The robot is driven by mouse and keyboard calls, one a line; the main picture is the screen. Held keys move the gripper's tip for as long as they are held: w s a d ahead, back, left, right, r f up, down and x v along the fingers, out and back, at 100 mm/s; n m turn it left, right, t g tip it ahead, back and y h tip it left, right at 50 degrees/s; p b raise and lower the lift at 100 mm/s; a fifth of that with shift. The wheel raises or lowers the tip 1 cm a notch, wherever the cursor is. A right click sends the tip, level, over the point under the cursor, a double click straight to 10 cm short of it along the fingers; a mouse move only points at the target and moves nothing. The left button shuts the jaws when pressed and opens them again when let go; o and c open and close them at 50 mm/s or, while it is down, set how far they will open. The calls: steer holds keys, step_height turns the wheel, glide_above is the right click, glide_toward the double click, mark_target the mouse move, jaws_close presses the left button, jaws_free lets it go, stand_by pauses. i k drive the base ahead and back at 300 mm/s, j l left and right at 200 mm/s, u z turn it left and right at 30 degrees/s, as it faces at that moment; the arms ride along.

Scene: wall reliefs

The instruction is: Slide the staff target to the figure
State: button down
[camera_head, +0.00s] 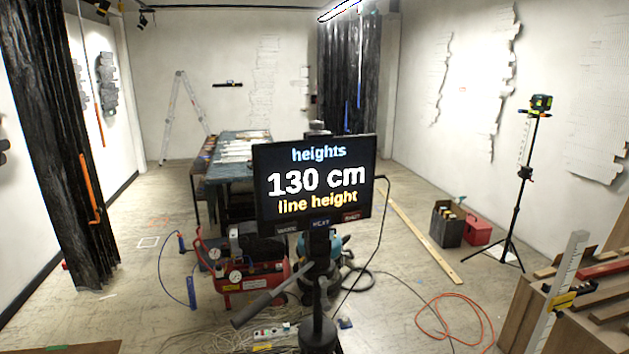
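A pale graduated staff (572,262) stands slightly tilted at the lower right, its lower end cut off by the frame edge. A yellow and dark slider, which looks like the staff target (562,300), sits around it low in the visible part. The staff's markings are too small to read. A dark screen (318,182) on a stand in the middle reads "heights", "130 cm" and "line height", with small buttons along its bottom edge. My gripper is not in view, so its state does not show.
A wooden crate or bench with boards (600,295) stands beside the staff. A tripod with a yellow-black device (541,103) stands at the right. A red compressor (250,275), cables and an orange hose (455,310) clutter the floor. Clear floor lies at the left.

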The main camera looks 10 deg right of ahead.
mark_target(561, 301)
steer(key=z, duration=1.85)
steer(key=i, duration=0.45)
